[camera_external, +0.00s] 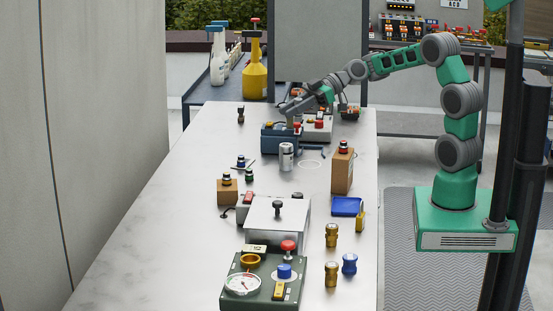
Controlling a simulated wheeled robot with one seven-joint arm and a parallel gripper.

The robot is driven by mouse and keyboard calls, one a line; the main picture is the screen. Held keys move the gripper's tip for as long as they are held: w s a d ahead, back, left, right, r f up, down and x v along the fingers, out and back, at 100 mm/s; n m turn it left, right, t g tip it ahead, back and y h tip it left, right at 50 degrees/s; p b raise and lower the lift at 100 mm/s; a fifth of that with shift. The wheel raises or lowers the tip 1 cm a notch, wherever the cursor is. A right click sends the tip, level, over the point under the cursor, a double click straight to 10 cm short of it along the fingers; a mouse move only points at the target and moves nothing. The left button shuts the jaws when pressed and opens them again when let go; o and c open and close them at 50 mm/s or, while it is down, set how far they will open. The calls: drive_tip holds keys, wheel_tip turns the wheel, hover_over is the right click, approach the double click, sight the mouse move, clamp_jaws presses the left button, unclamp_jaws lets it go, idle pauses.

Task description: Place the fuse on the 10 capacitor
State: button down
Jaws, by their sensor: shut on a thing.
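My gripper (290,115) is at the far part of the long table, pointing down just above a dark blue box (276,141). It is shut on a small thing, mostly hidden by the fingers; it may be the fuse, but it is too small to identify. A silver cylinder (286,160), which looks like a capacitor, stands upright on the table in front of the blue box, apart from the gripper. I cannot read a 10 on it.
The pale table (160,235) has free room on its left. A grey box (277,222) and a green gauge panel (262,290) are nearer. A yellow bottle (254,75) stands behind.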

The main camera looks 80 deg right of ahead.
drive_tip(key=w+f+p, duration=0.1)
drive_tip(key=w+f, duration=0.2)
drive_tip(key=f, duration=0.5)
drive_tip(key=shift+w+d, duration=0.35)
drive_tip(key=shift+w, duration=0.05)
drive_tip(key=shift+f, duration=0.2)
drive_tip(key=c, duration=1.2)
unclamp_jaws()
drive_tip(key=shift+c, duration=0.2)
drive_tip(key=shift+r, duration=0.1)
